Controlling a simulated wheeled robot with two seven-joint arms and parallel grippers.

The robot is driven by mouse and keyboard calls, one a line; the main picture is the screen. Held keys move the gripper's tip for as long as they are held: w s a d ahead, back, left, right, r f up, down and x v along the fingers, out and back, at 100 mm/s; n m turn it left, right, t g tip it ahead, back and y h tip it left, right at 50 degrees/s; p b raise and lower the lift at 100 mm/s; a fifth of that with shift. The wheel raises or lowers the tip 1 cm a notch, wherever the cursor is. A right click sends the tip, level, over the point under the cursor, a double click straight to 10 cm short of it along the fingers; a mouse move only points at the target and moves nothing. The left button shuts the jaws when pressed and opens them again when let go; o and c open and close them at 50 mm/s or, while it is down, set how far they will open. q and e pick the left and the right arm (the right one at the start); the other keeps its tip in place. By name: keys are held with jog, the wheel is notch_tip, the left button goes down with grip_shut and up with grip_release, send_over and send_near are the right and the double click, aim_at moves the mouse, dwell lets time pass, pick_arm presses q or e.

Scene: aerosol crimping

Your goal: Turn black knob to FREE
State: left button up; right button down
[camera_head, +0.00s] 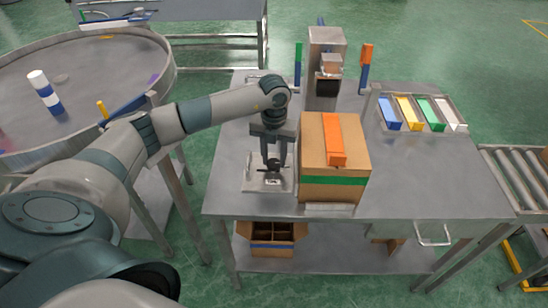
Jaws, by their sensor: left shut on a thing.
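The black knob (273,167) sits on a small light metal plate (255,185) on the left part of the steel table. My left gripper (273,160) points straight down over the plate, with its fingers shut on the knob. The fingers cover part of the knob, and any marking such as FREE is too small to read. My right gripper is not in view.
A cardboard box (317,183) with an orange piece (334,140) on top stands just right of my left gripper. A metal crimping machine (325,65) stands behind. Coloured bins (463,124) are at the back right. The table's right front (430,190) is clear.

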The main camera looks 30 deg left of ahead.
aim_at(274, 162)
pick_arm(q)
jog(key=o, duration=1.1)
jog(key=shift+c, duration=0.2)
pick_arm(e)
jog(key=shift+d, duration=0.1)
pick_arm(q)
jog(key=shift+r, duration=0.1)
jog(key=shift+r, duration=0.5)
notch_tip(274, 162, up, 16)
jog(key=b, duration=0.3)
jog(key=shift+r+b, duration=0.15)
jog(key=shift+b, duration=0.2)
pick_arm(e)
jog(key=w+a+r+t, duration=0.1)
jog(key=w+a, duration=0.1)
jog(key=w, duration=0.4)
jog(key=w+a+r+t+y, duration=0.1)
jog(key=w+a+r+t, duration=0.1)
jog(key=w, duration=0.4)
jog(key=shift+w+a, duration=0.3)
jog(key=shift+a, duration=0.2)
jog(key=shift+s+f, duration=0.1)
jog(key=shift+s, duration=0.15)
